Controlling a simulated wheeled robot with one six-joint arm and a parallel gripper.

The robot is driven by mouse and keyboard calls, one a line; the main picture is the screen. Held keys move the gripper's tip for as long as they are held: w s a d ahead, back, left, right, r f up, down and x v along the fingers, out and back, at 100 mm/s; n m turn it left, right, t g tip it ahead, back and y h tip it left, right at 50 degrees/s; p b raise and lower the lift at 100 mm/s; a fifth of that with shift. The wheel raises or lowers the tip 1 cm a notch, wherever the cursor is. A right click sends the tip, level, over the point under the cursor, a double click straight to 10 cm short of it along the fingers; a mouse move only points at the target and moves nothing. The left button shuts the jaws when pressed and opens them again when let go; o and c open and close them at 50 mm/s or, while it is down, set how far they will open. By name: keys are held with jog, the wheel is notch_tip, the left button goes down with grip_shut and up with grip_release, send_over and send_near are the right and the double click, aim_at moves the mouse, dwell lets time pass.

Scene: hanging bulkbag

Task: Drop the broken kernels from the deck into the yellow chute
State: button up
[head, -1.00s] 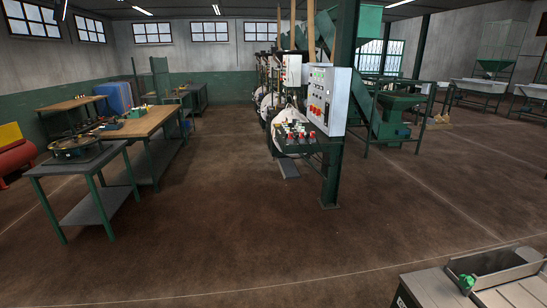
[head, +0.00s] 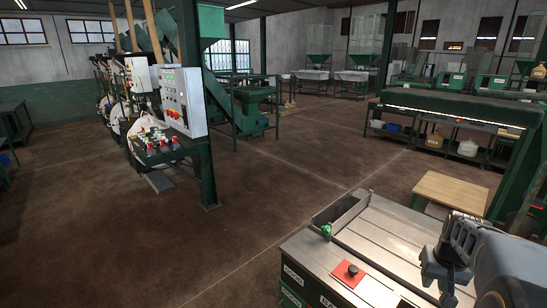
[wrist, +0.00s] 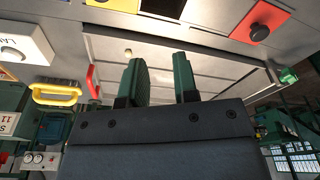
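The deck is a grey metal tray top (head: 385,235) at the lower right of the head view; it also fills the upper middle of the wrist view (wrist: 215,68). A small pale piece (wrist: 128,52), possibly a broken kernel, lies on it near the left finger; no other kernels can be made out. My gripper (wrist: 160,75) is over the deck with its two green fingers apart and nothing seen between them. A yellow-edged dark opening (wrist: 172,13) at the top of the wrist view may be the yellow chute; it is mostly cut off.
A red plate with a black knob (head: 348,273) and a green knob (head: 326,231) stand at the deck's edges. The wrist view shows a yellow handle (wrist: 57,94) and a red handle (wrist: 93,80). A wooden-topped table (head: 448,188) stands behind.

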jog(key=shift+s+r, duration=0.15)
jog(key=shift+r, duration=0.6)
jog(key=s+a+n+t, duration=0.1)
jog(key=s+a, duration=0.4)
jog(key=a, duration=0.5)
jog(key=s+a+n+t, duration=0.1)
jog(key=s+a, duration=0.3)
jog(key=a, duration=0.6)
jog(key=shift+s+r+n+y, duration=0.3)
jog(key=shift+s+r+n, duration=0.1)
jog(key=shift+n, duration=0.4)
jog(key=shift+d, duration=0.1)
